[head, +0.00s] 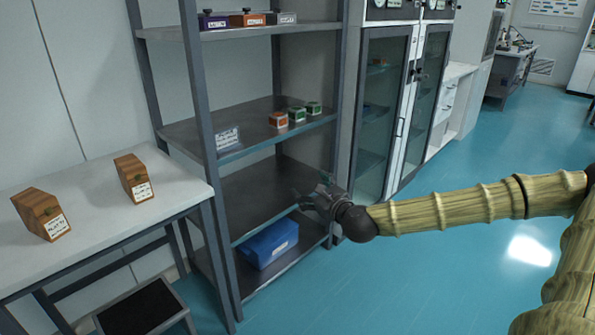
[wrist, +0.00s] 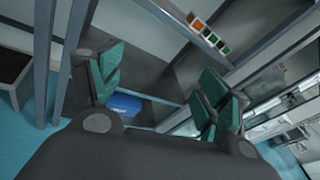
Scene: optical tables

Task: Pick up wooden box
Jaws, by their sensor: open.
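Two wooden boxes with white labels stand on the white table at the left in the head view. The nearer wooden box (head: 38,209) is at the far left and the other wooden box (head: 131,176) is closer to the shelf. My gripper (head: 305,195) is in front of the metal shelf rack, well to the right of both boxes. In the wrist view my gripper (wrist: 160,85) has its green fingers spread apart with nothing between them. Neither wooden box shows in the wrist view.
The shelf rack (head: 268,144) holds small boxes on its upper shelves and a blue bin (head: 270,243) at the bottom. A black-topped step stool (head: 140,308) stands beside the white table (head: 85,240). Blue floor is clear at the right.

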